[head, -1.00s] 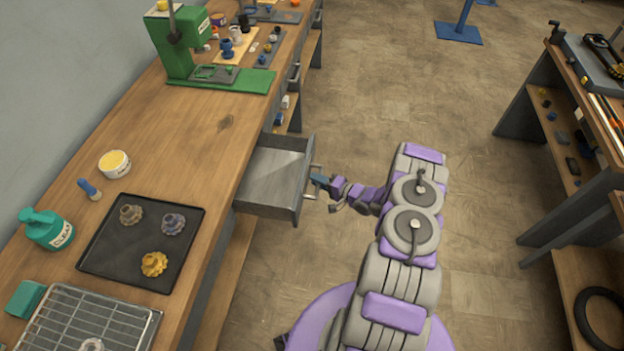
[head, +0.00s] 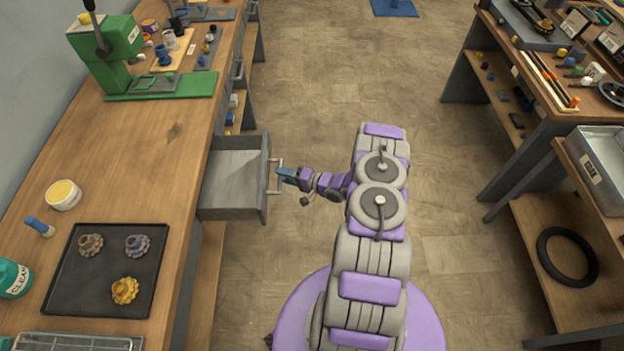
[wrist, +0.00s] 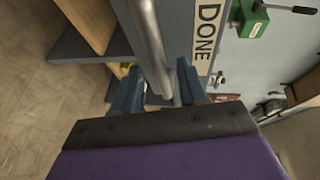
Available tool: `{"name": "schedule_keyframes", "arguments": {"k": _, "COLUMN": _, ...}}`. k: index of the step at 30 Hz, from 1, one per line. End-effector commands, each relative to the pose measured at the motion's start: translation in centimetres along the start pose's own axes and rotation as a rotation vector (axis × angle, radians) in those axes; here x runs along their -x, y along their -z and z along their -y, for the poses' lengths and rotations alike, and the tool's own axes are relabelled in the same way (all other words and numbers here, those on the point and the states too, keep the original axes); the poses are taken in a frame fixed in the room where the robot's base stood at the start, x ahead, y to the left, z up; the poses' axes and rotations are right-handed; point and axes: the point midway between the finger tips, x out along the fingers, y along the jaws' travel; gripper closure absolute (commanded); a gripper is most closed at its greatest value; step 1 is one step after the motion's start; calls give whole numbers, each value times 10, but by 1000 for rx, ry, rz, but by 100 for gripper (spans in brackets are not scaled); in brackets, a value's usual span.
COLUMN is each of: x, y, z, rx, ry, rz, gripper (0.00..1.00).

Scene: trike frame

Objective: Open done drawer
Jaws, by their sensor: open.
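The done drawer (head: 232,184) is a grey metal drawer under the left workbench, pulled out with its inside visible and looking empty. Its front carries a DONE label (wrist: 206,38) in the wrist view. Its bar handle (head: 275,176) faces my arm; the handle also shows in the wrist view (wrist: 148,38). My gripper (head: 284,175) is right at the handle. In the wrist view my gripper (wrist: 158,88) is open, with its blue fingers apart on either side of the bar. I cannot tell whether either finger touches it.
The workbench (head: 150,170) holds a black tray (head: 70,290) with several gears, a green press (head: 110,50) and a yellow-topped tub (head: 63,194). Another bench (head: 560,110) and a metal bin (head: 595,165) stand at the right. The floor between is clear.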

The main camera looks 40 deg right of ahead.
Motion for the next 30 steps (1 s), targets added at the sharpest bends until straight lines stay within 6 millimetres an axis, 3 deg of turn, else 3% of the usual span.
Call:
{"name": "schedule_keyframes", "arguments": {"k": 9, "x": 73, "y": 4, "z": 0, "rx": -4, "ry": 0, "rz": -7, "gripper": 58}}
{"name": "schedule_keyframes", "arguments": {"k": 18, "x": 128, "y": 3, "z": -1, "rx": -2, "ry": -1, "rz": -5, "gripper": 58}}
{"name": "schedule_keyframes", "arguments": {"k": 24, "x": 146, "y": 3, "z": -2, "rx": -1, "ry": -1, "rz": -3, "gripper": 58}}
{"name": "schedule_keyframes", "arguments": {"k": 30, "x": 148, "y": 3, "z": -2, "rx": -2, "ry": -1, "rz": -1, "gripper": 58}}
